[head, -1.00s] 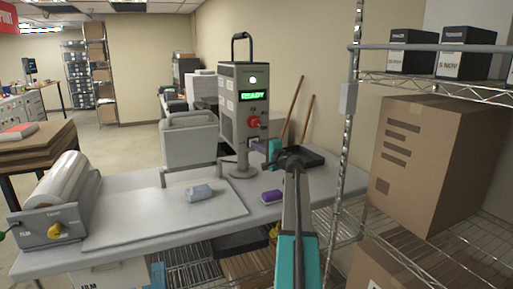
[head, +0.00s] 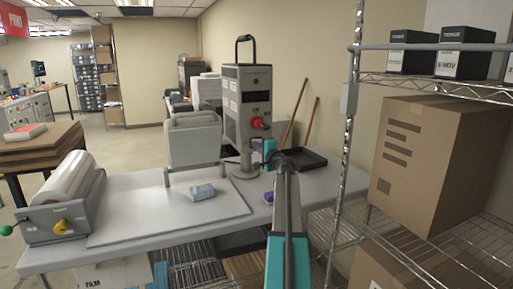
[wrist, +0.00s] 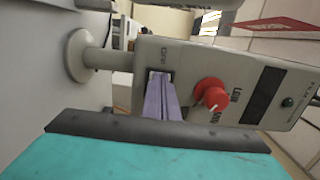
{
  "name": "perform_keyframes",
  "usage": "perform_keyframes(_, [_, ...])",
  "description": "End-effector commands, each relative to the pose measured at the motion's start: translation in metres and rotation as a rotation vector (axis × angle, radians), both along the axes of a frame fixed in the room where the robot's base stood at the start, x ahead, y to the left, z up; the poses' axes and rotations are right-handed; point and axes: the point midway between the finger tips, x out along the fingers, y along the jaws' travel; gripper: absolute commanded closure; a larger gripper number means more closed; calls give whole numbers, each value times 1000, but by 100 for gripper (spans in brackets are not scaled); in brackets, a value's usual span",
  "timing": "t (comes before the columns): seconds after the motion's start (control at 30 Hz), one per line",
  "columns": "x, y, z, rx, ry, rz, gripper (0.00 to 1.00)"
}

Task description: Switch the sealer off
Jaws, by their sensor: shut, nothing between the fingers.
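The sealer (head: 247,105) is a tall grey box on a post with a round foot, standing at the table's back right. Its display (wrist: 263,96) and its small round lamp (wrist: 288,102) are dark. A red knob (wrist: 211,92) sits on the same face. My gripper (wrist: 160,80) is shut and empty, its purple fingertips up against the lower part of the panel, beside the letters OFF. The fingertips hide the switch there, so I cannot see its position. In the head view my gripper (head: 263,150) is just below the red knob.
The table (head: 130,243) carries a film roll (head: 70,180) at left, a wrapped pack (head: 201,192), a purple object (head: 268,196) partly behind my arm, and a black tray (head: 305,159). A wire shelf with a cardboard box (head: 430,165) stands close at right.

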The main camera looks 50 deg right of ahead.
Motion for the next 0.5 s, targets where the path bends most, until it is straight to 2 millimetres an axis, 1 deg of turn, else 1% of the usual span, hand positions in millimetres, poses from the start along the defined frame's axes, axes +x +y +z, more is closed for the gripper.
perform_keyframes(0.17, [-4,6,2,-2,-2,-3,100])
perform_keyframes(0.5, [-23,33,2,-4,-4,2,100])
